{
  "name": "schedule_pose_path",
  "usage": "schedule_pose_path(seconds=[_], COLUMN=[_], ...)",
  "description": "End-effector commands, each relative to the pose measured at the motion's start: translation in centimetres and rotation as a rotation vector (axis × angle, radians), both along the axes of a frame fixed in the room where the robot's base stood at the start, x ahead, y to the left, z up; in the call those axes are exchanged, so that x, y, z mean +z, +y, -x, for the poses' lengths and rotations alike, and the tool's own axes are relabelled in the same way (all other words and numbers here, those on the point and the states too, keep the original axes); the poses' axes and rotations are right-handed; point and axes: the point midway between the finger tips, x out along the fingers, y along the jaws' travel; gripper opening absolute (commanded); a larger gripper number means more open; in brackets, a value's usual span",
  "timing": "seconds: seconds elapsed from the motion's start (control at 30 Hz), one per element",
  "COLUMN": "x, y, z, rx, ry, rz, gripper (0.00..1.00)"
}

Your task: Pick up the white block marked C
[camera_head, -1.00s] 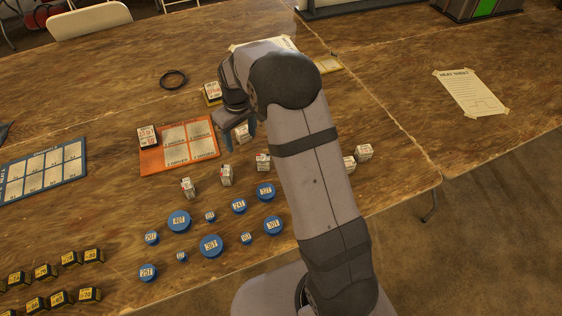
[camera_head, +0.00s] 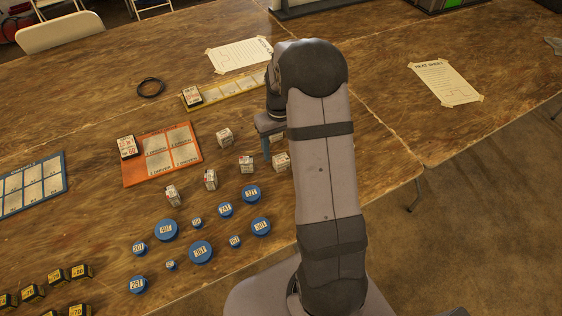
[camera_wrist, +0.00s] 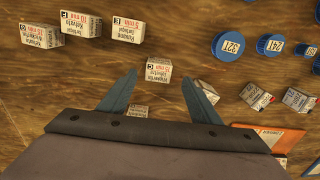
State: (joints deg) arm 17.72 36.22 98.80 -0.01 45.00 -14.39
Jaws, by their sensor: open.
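My gripper (camera_head: 271,146) hangs over the white blocks at the middle of the table, fingers open. In the wrist view its fingertips (camera_wrist: 160,76) are spread with nothing gripped. A white block (camera_wrist: 158,68) shows between the tips; its small mark looks like C or G, and I cannot tell which. Another white block (camera_wrist: 136,112) lies closer to the palm, partly hidden. Several more white blocks show, including one at the left (camera_wrist: 40,35) and one at the top (camera_wrist: 128,27). In the head view, white blocks stand left of the gripper (camera_head: 224,137) and below it (camera_head: 246,164).
An orange board (camera_head: 132,174) lies left, a yellow board (camera_head: 217,93) behind. Black blocks (camera_head: 32,292) stand at the front left. Bare wood separates the boards.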

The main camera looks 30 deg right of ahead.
Motion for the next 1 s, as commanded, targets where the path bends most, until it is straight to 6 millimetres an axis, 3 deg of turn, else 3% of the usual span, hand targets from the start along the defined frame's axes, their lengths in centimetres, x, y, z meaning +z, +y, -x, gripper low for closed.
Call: schedule_pose_path(seconds=[0.5, 0.8, 0.87, 1.0], x=[-4.7, -5.2, -5.2, -5.2], y=[-0.3, -0.3, -0.3, -0.3], z=[0.2, 0.2, 0.2, 0.2], rx=[0.001, 0.001, 0.001, 0.001], ry=[0.002, 0.0, 0.0, 0.0], rz=[0.0, 0.0, 0.0, 0.0], gripper=[0.58, 0.58, 0.48, 0.15])
